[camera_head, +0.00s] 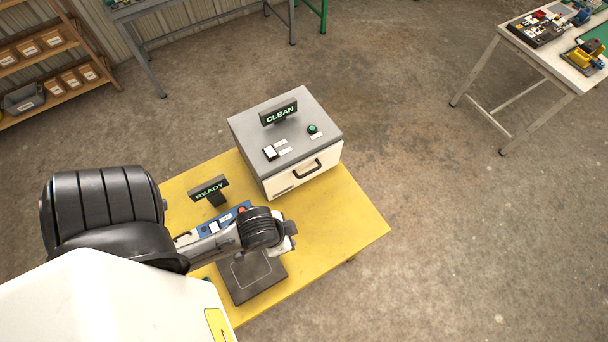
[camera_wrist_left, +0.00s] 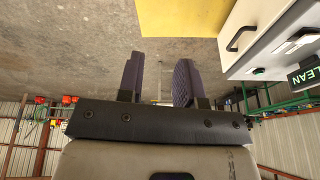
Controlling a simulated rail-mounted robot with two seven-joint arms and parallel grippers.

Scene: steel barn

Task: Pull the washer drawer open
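The washer (camera_head: 285,145) is a box with a grey top and white front, standing on the yellow table (camera_head: 350,222). Its sign (camera_head: 279,113) reads CLEAN. A black bar handle (camera_head: 305,169) is on the front, and the drawer front looks flush with the box. In the left wrist view the handle (camera_wrist_left: 240,36) is at the upper right, apart from my fingers. My left gripper (camera_wrist_left: 159,60) is open, with nothing between its two dark fingers. In the head view my left wrist is in front of the washer, left of the handle; its fingertips are not clear there. My right gripper is out of view.
A READY sign (camera_head: 208,188), a blue unit (camera_head: 222,222) and a dark pad (camera_head: 254,277) are by my left arm on the yellow table. A shelf rack (camera_head: 62,85) is at the back left, and a workbench (camera_head: 540,52) at the back right. The floor right of the table is clear.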

